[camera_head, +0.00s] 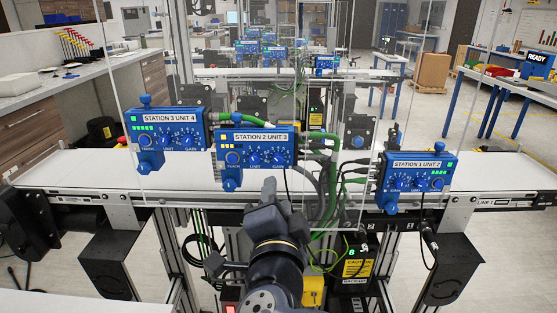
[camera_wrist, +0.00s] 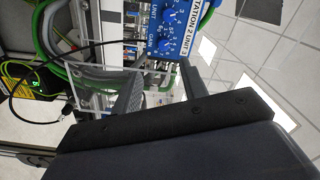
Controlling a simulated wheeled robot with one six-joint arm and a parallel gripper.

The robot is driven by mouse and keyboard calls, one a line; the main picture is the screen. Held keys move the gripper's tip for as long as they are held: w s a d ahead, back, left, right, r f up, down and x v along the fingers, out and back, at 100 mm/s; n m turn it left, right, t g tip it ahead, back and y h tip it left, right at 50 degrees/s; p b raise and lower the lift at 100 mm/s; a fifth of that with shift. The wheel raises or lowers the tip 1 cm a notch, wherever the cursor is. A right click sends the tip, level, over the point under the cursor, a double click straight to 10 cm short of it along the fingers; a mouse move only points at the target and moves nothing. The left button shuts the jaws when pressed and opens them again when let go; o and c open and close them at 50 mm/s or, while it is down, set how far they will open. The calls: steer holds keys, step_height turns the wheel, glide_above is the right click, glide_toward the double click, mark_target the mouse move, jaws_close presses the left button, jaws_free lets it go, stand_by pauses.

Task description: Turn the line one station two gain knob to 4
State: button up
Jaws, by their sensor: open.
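The blue station 2 unit 3 box (camera_head: 254,142) stands at the middle of the conveyor in the head view, with teach, unit and gain knobs. Its gain knob (camera_head: 277,158) is the rightmost; its exact setting is too small to read. In the wrist view the box (camera_wrist: 190,28) is rotated, and the gain knob (camera_wrist: 165,45) sits just beyond the fingers. My gripper (camera_head: 268,190) is below and in front of the box in the head view. In the wrist view my gripper (camera_wrist: 158,78) is open and empty, its fingers apart from the knob.
The station 3 unit 4 box (camera_head: 166,127) is left and the station 1 unit 2 box (camera_head: 416,172) right on the white belt (camera_head: 70,170), whose right end reads line 1. Clear panels stand around the boxes. Green and black cables (camera_head: 325,165) hang right of the middle box.

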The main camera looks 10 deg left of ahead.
mark_target(278, 162)
steer(key=w+n+p, duration=0.3)
steer(key=n+p, duration=0.1)
steer(key=w+a+n+p, duration=0.1)
steer(key=w+n+p, duration=0.2)
steer(key=n+p, duration=0.2)
steer(key=w+a+n+p, duration=0.1)
steer(key=w+n+p, duration=0.3)
steer(key=n+p, duration=0.1)
steer(key=shift+a+r+y, duration=0.2)
steer(key=shift+r+y, duration=0.1)
steer(key=shift+r, duration=0.1)
steer(key=shift+c, duration=0.5)
jaws_close()
